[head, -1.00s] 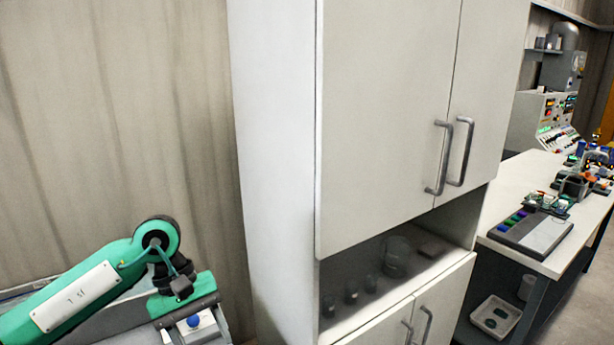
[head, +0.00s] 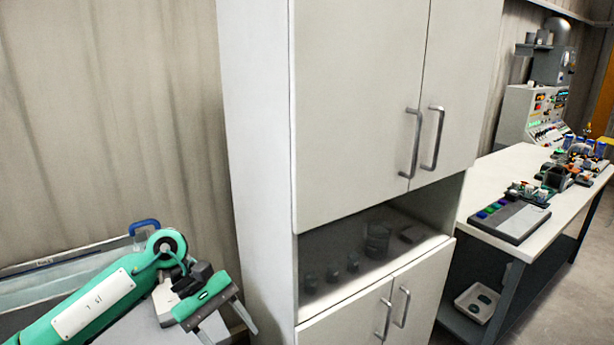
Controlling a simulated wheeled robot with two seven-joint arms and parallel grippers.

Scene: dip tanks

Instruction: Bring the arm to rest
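My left arm is green and comes in from the lower left. Its gripper (head: 224,326) hangs low in front of the tall cabinet, with its two grey fingers spread apart. I see nothing between the fingers, though their lower ends are near the frame's bottom edge. My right arm and gripper are not in view.
A tank (head: 50,283) with pale contents stands at the left, partly behind my arm. A blue handle (head: 145,225) rises at its far right. A tall white cabinet (head: 350,110) with an open shelf fills the middle. A workbench (head: 510,170) with equipment stands at right.

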